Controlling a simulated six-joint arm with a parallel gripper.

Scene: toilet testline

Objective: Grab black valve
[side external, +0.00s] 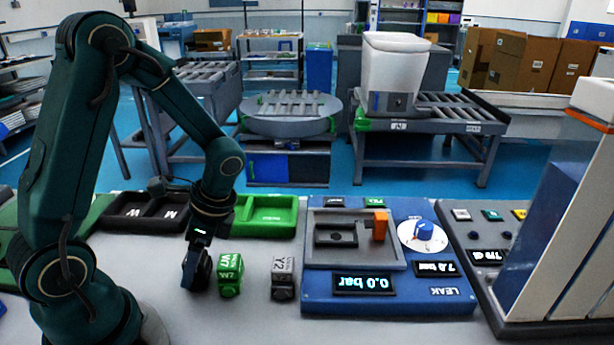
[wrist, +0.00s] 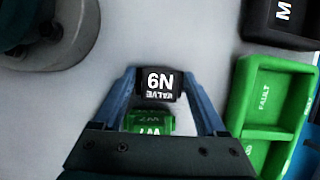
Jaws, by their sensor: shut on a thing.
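My gripper (side external: 195,272) is low over the grey table, just left of the green valve block. In the wrist view its blue fingers (wrist: 158,80) are shut on a black valve block marked "VALVE" and an upside-down "N9" or "6N" (wrist: 159,83). In the side view this black block is mostly hidden by the fingers. The green valve block (side external: 230,275) stands on the table beside it, and shows in the wrist view (wrist: 150,123) between the fingers, nearer the gripper's body. A second dark block, marked "Y2" (side external: 283,279), stands farther right.
A green tray (side external: 266,216) marked "FAULT" in the wrist view (wrist: 263,98) and a black tray (side external: 150,212) lie behind the gripper. A blue test panel (side external: 375,295) reading 0.0 bar stands right of the blocks. The table's front strip is clear.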

